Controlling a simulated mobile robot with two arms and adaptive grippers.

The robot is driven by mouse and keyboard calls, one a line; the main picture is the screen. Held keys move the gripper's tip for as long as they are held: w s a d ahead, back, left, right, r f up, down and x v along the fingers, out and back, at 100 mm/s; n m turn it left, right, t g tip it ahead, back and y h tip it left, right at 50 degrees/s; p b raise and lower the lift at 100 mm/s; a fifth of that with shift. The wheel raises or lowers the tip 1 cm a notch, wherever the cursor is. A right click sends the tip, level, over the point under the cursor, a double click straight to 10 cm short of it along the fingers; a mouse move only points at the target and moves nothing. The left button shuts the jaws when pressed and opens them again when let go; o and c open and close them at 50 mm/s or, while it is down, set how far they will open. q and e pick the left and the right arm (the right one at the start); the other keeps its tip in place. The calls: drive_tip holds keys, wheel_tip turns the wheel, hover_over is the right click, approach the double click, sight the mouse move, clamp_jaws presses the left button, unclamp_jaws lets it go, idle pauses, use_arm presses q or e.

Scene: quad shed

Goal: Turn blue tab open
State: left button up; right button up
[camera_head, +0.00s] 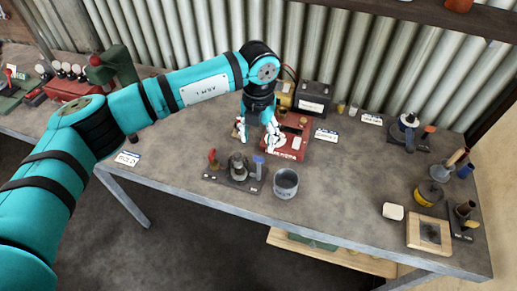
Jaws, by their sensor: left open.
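A small dark fixture (233,178) stands near the front of the bench. It has a grey valve-like body in the middle, a red-topped lever (212,157) on its left and a blue tab (259,160) on its right. The blue tab looks roughly upright. My left gripper (256,135) points down, its white fingers apart and empty. In the picture it is just above the blue tab and beside a red box (285,146); I cannot tell how far it is from either. My right gripper is not in view.
A grey metal cup (286,183) stands right of the fixture. A black battery-like box (313,99) is behind the red box. Other fixtures, a yellow tin (429,194) and a wooden block (429,233) are at the right. The bench (345,180) is clear in the middle right.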

sight(259, 156)
use_arm(q)
wheel_tip(259, 156, down, 6)
drive_tip(key=shift+f+p, duration=0.1)
drive_tip(key=shift+p, duration=0.9)
drive_tip(key=shift+f, duration=0.8)
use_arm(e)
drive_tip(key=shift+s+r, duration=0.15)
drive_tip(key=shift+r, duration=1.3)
use_arm(q)
drive_tip(key=shift+c, duration=0.4)
